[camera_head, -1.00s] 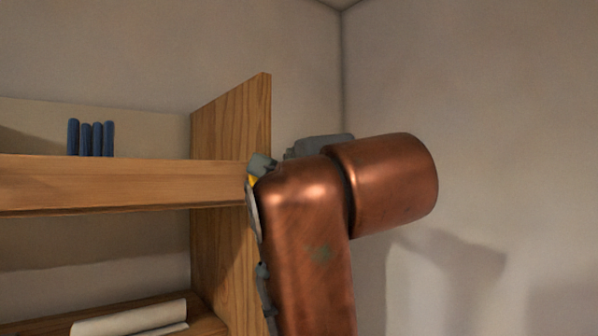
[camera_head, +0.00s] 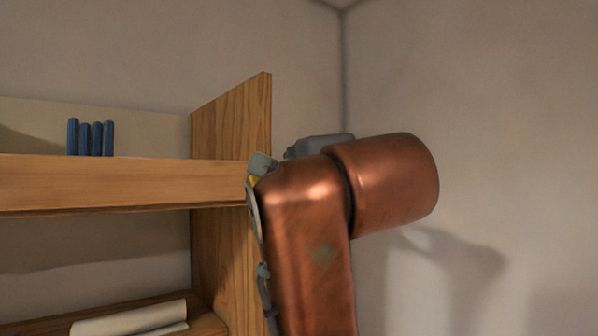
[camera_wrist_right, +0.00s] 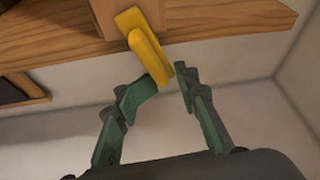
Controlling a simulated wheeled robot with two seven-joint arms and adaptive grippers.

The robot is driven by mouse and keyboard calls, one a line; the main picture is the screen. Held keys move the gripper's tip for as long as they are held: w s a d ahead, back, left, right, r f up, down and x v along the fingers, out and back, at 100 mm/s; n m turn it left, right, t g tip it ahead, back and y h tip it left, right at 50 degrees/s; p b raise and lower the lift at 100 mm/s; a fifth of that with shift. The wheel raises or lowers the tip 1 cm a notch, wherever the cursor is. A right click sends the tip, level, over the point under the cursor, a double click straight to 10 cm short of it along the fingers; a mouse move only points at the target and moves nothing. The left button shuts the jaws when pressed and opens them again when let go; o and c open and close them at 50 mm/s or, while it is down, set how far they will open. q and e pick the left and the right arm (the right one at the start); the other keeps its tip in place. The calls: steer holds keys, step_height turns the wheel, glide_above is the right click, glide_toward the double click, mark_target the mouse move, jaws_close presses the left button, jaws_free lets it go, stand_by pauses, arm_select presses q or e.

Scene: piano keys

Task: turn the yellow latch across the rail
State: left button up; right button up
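The yellow latch (camera_wrist_right: 147,46) sits against the wooden shelf edge in the right wrist view and hangs down at a slant. Its lower end lies close to the fingertips of my right gripper (camera_wrist_right: 166,82), roughly between them. The fingers stand apart; whether either one touches the latch cannot be told. In the head view only a small yellow bit of the latch (camera_head: 253,181) shows beside my copper right arm, which hides the rest. The wooden rail (camera_head: 120,184) runs across to the upright side panel. My left gripper is not in view.
Several blue upright pieces (camera_head: 90,138) stand on the upper shelf. A white roll or sheet (camera_head: 130,319) lies on the lower shelf. The wooden side panel (camera_head: 232,130) rises beside my arm. Bare wall lies to the right.

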steer(key=shift+s+a, duration=0.1)
steer(key=shift+a, duration=0.15)
steer(key=shift+s, duration=0.1)
steer(key=b+v, duration=0.4)
steer(key=v, duration=0.4)
steer(key=shift+s+d+f, duration=0.2)
steer(key=shift+s+f, duration=0.05)
steer(key=shift+f, duration=0.15)
stand_by(0.5)
steer(key=shift+s, duration=0.1)
